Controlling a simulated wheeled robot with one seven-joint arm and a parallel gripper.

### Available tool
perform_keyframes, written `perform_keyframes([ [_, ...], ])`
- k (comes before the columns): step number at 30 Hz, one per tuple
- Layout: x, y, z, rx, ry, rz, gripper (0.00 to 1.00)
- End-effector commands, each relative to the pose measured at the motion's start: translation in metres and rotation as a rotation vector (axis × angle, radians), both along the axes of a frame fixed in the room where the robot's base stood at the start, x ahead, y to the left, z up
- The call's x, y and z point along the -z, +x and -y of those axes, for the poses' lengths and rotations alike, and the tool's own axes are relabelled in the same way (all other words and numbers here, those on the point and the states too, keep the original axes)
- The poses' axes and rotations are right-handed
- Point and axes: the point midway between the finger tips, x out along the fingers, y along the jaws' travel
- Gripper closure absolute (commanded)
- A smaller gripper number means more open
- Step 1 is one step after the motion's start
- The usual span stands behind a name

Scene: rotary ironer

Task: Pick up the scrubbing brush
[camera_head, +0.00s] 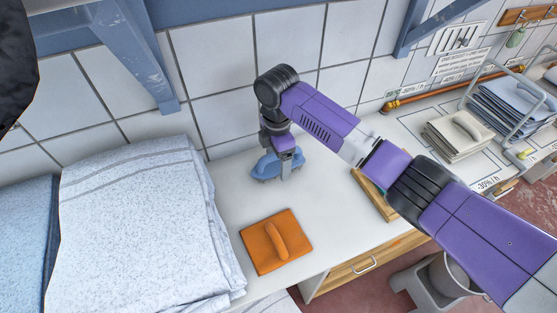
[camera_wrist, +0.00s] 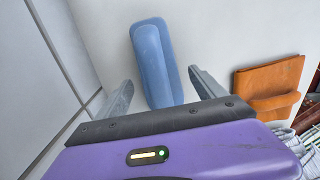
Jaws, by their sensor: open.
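The blue scrubbing brush (camera_head: 263,166) stands on the white worktop near the tiled wall in the head view, its bristles facing down. My gripper (camera_head: 286,174) is right at it, pointing down, and hides part of it. In the wrist view the brush's long blue back (camera_wrist: 154,62) lies between the two grey fingers of my gripper (camera_wrist: 160,78), which are apart with a gap on each side. The brush's lower end is hidden behind the dark edge of the gripper. I cannot tell how high the fingertips are above the worktop.
An orange block with a handle (camera_head: 270,251) lies in front of the brush. A tall stack of folded white linen (camera_head: 140,230) stands at left. A wooden board (camera_head: 372,196) lies right, under my arm. The tiled wall (camera_head: 210,100) is close behind.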

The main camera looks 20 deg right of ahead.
Motion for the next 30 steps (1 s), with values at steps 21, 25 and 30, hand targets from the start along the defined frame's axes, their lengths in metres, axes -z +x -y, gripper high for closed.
perform_keyframes([
  [21,0.0109,-0.0004,0.0001,0.000,-0.001,0.000,0.89],
  [25,0.0105,-0.0002,0.0001,0.000,-0.001,0.001,0.92],
  [30,0.0091,-0.0001,0.0001,0.000,0.000,0.001,0.92],
])
